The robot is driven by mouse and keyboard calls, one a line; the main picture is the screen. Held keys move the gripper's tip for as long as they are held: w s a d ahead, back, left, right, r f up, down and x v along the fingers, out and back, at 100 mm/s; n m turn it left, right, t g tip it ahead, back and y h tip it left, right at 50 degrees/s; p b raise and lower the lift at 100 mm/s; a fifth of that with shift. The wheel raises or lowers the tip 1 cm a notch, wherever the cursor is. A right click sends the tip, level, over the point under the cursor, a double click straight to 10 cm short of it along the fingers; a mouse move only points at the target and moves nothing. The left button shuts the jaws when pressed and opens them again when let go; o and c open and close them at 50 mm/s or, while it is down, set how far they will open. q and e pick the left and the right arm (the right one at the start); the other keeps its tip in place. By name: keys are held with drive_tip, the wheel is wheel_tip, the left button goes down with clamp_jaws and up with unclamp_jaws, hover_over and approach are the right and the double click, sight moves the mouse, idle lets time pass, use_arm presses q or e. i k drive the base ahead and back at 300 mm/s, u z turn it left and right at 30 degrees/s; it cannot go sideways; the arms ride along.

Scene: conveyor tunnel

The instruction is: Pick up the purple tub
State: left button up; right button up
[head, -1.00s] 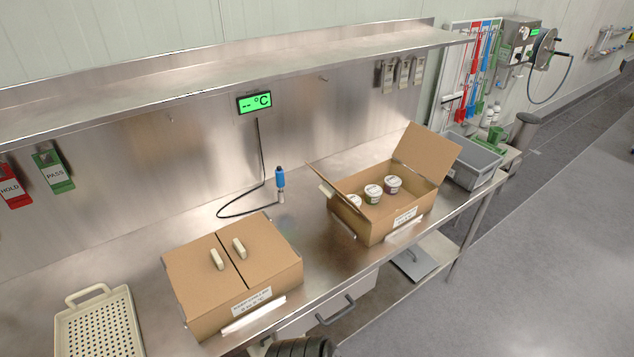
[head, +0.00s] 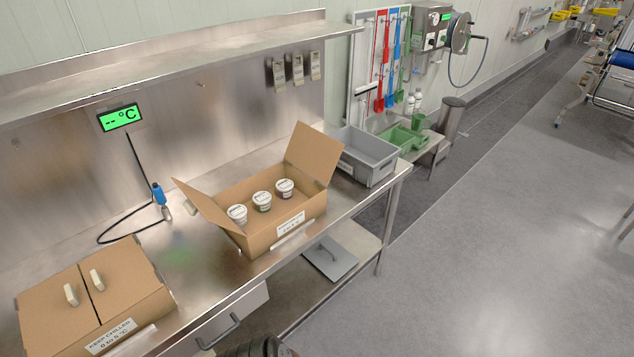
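Three small tubs with white lids stand in a row inside an open cardboard box (head: 258,240). The rightmost tub (head: 285,189) has a dark, purplish side below its lid and looks like the purple tub. The middle tub (head: 262,202) looks greenish, and the left tub (head: 237,214) is partly hidden by the box's near left flap. Neither of my grippers can be made out. Only a dark rounded part, probably mine, shows at the bottom edge.
A closed cardboard box (head: 60,316) with two handles sits at lower left. A thermometer probe (head: 159,194) on a black cable lies between the boxes. A grey bin (head: 368,155) stands to the right. A steel shelf (head: 180,72) overhangs the steel bench.

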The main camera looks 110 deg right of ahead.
sight(284, 186)
drive_tip(key=k, duration=1.95)
drive_tip(key=z, duration=1.15)
